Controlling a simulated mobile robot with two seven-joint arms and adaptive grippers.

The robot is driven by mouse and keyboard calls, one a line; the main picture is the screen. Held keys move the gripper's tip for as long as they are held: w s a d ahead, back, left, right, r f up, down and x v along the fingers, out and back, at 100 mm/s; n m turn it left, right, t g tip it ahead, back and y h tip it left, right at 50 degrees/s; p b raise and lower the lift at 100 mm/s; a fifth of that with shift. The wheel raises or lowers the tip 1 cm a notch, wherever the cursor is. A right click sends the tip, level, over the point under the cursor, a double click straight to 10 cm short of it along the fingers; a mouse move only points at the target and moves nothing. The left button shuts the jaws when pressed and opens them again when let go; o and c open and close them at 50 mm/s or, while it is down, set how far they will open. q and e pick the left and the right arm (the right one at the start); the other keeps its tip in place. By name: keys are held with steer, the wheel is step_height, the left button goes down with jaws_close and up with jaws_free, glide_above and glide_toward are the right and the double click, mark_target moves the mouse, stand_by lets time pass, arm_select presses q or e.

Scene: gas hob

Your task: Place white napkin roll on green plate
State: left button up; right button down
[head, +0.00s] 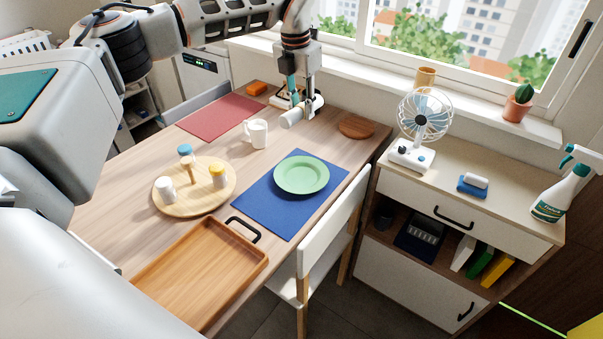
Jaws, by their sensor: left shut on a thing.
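The white napkin roll (291,118) is at the back of the wooden table, between the red mat and a round wooden coaster. My left gripper (301,97) points down over it, shut on the roll near its right end. Whether the roll touches the table is hard to tell. The green plate (302,175) lies on a blue mat (262,205), nearer and to the right of the roll, and is empty. My right gripper does not show.
A white mug (256,133) stands left of the plate. A round board (168,202) holds several small jars. An empty wooden tray (203,275) lies in front. A round wooden coaster (356,126) is at the back right. A white chair (335,232) stands at the table's right edge.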

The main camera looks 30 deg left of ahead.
arm_select(q)
steer(key=shift+w+a+f+n, duration=0.1)
steer(key=shift+f+n, duration=0.1)
steer(key=shift+n, duration=0.1)
steer(key=shift+f+b, duration=0.45)
steer(key=shift+f, duration=9.4)
steer(key=shift+r, duration=0.1)
steer(key=shift+f, duration=0.5)
steer(key=shift+f, duration=0.1)
steer(key=o, duration=1.1)
